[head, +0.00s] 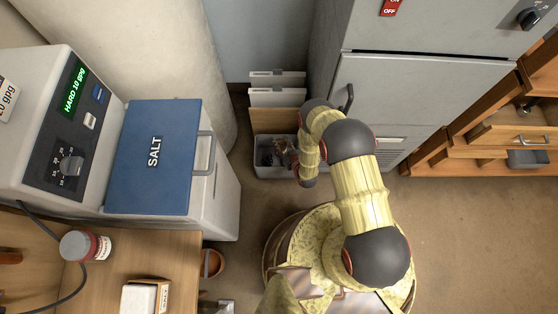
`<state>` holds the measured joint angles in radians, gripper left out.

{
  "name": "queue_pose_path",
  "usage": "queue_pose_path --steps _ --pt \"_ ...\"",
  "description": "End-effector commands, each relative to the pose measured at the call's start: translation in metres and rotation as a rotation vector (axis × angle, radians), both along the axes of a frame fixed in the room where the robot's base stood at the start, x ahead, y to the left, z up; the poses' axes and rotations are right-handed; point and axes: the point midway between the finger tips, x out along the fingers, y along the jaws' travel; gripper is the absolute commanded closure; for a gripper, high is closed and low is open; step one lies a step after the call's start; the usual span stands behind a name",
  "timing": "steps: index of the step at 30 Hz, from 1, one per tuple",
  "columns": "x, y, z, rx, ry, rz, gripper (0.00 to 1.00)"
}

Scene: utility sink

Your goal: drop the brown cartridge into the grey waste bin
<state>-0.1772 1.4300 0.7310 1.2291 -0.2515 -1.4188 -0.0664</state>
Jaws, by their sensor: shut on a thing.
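The grey waste bin (268,172) stands on the floor in the gap between the salt cabinet and the grey metal cabinet. My arm reaches to it from the right. My gripper (284,152) is over the bin's opening, at its right part. It is shut on a small brown thing, seemingly the brown cartridge (280,145), which is partly hidden by the fingers. I cannot tell how high it is above the bin's rim. Dark shapes show inside the bin at its left, too small to make out.
The blue-lidded salt cabinet (152,155) stands left of the bin. The grey metal cabinet (425,95) with a dark handle is to the right. Upright panels (277,97) stand behind the bin. A wooden table (150,260) bears a jar (84,246). Open floor lies at the lower right.

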Motion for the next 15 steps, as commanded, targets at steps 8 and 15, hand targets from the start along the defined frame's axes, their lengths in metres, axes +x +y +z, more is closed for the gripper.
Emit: queue_pose_path --steps 8,15 --pt "0.000 0.000 -0.019 0.000 0.000 0.000 1.00" --pt "0.000 0.000 -0.018 0.000 0.000 0.000 0.66"
